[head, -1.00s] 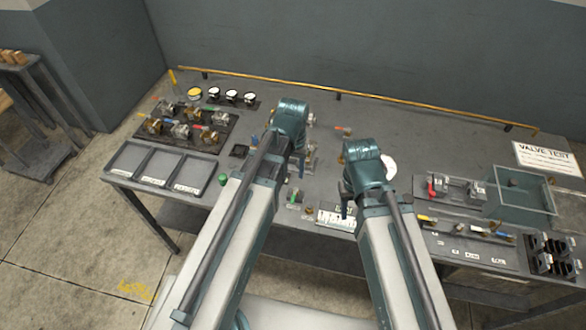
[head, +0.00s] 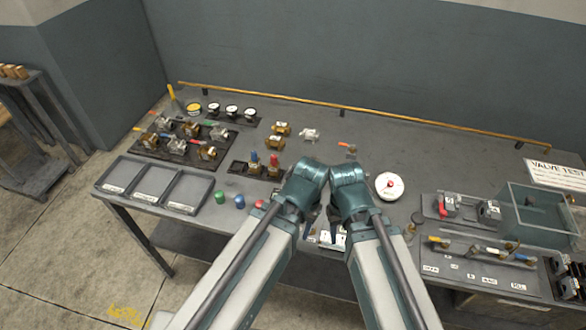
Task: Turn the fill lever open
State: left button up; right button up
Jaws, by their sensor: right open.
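A test rig with a red-handled valve (head: 443,207) stands at the right of the bench, beside a clear tank (head: 540,215). In front of it a panel (head: 470,272) carries small levers with yellow and blue handles, such as the blue lever (head: 492,251). I cannot tell for sure which lever is the fill lever. My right gripper (head: 333,228) is open, pointing down near the bench's front middle, left of the rig and apart from the levers. My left gripper (head: 305,229) is close beside it, mostly hidden by its arm; its jaws are unclear.
A round white disc with a red centre (head: 389,186) lies between my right arm and the rig. Brass fittings (head: 281,128), gauges (head: 232,110), a rack of valves (head: 185,140) and empty trays (head: 150,183) fill the left. A brass rail (head: 350,108) runs along the back.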

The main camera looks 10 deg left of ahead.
aim_at(534, 258)
jog(key=i+u, duration=0.15)
jog(key=u, duration=0.15)
jog(key=l+z, duration=0.7)
jog(key=z, duration=0.2)
jog(key=i+l+z, duration=0.15)
jog(key=l+z, duration=0.3)
jog(key=i+l+z, duration=0.15)
jog(key=i+l, duration=0.1)
jog(key=l, duration=0.1)
